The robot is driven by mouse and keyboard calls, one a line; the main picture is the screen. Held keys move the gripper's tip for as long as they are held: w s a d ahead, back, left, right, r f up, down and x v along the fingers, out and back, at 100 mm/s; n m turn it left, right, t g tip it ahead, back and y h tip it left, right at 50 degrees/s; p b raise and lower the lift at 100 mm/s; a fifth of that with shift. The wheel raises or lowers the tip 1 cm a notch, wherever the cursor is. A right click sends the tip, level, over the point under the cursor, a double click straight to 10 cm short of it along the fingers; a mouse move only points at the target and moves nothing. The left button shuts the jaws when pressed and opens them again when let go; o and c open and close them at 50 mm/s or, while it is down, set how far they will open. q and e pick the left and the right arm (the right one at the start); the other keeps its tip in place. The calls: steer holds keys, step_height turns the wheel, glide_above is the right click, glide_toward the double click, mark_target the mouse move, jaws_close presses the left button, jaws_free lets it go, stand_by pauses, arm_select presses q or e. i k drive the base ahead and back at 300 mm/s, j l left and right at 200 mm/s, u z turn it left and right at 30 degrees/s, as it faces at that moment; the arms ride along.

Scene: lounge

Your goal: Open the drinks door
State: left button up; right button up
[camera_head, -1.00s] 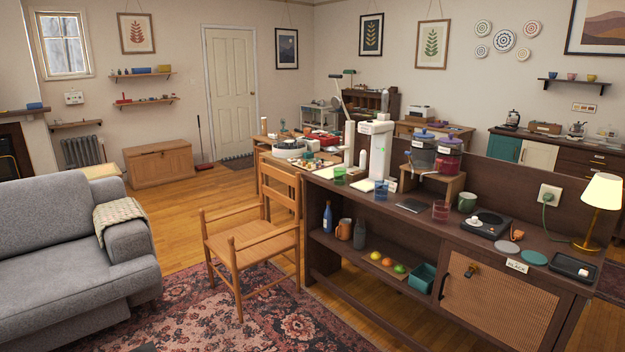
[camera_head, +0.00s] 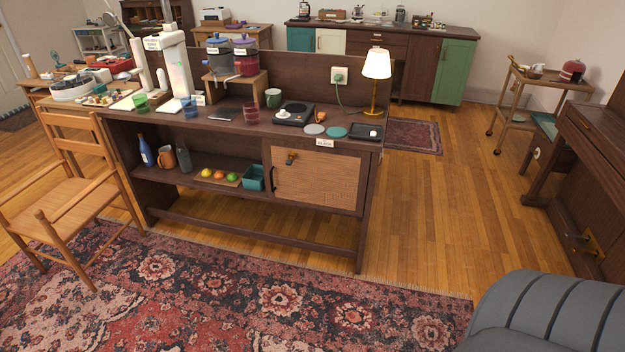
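The drinks sideboard (camera_head: 210,211) stands ahead, a dark wood unit with an open shelf on its left. Its door (camera_head: 316,181), a light woven panel in a dark frame, is at the right end and looks shut. A dark upright handle (camera_head: 273,179) is on the door's left side, and a brass-and-dark fitting (camera_head: 291,158) sits near its upper left. A small white label (camera_head: 325,143) is on the top edge above the door. Neither of my grippers shows in the view.
A wooden armchair (camera_head: 72,190) stands at the left front of the sideboard. A grey upholstered seat (camera_head: 550,315) fills the lower right corner. A lamp (camera_head: 376,75) stands on the sideboard's right end. The rug (camera_head: 250,300) before the door and the floor to its right are clear.

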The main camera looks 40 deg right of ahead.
mark_target(335, 178)
steer(key=i+l+z, duration=0.2)
steer(key=l, duration=0.25)
steer(key=i+l+z, duration=0.25)
steer(key=l, duration=0.15)
steer(key=i+l+z, duration=0.2)
steer(key=l, duration=0.2)
